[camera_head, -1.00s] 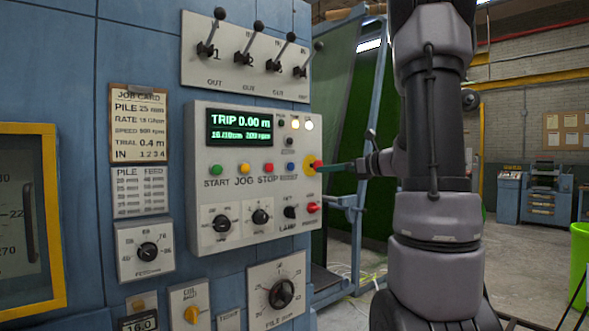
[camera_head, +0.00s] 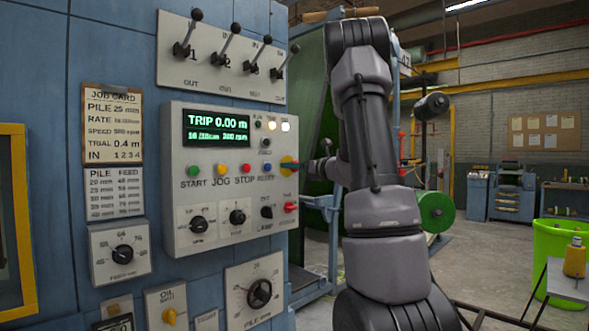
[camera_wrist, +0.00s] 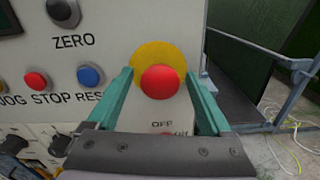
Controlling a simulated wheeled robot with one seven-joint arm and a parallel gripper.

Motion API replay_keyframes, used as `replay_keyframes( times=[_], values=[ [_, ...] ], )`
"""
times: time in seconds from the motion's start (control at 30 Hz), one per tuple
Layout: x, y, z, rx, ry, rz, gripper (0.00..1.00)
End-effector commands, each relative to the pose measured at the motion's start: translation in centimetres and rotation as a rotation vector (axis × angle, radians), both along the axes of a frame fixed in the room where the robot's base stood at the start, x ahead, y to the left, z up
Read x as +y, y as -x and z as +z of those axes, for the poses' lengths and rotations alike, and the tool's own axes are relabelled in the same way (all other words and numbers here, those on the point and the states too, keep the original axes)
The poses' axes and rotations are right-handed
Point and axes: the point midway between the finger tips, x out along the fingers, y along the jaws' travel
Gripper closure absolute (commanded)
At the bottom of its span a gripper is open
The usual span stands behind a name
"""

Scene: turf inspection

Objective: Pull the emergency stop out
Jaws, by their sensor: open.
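The emergency stop is a round red button (camera_wrist: 160,83) on a yellow disc (camera_wrist: 150,57), at the right edge of the grey control panel (camera_wrist: 112,38). In the head view, the yellow disc (camera_head: 287,161) shows at the panel's right edge, and the red button is largely hidden by my gripper (camera_head: 302,166). In the wrist view, my gripper (camera_wrist: 159,76) is open, with one green finger on each side of the red button. A gap shows between the button and each finger; contact in depth cannot be told.
A ZERO button (camera_wrist: 63,12), a red STOP button (camera_wrist: 36,81) and a blue button (camera_wrist: 90,76) sit left of the emergency stop. Metal rails (camera_wrist: 299,68) stand right of the panel. A green bin (camera_head: 560,250) stands on the floor at far right.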

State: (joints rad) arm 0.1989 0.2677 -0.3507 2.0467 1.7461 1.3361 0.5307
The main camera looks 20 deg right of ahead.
Motion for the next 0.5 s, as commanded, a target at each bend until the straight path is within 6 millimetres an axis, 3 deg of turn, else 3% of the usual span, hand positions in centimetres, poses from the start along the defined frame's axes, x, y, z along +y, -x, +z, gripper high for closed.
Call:
replay_keyframes(
  times=[0.3,0.5],
  values=[
    [0.11,-0.26,-0.03,0.001,0.000,0.000,0.16],
    [0.09,-0.24,-0.04,0.001,0.000,0.000,0.92]
  ],
)
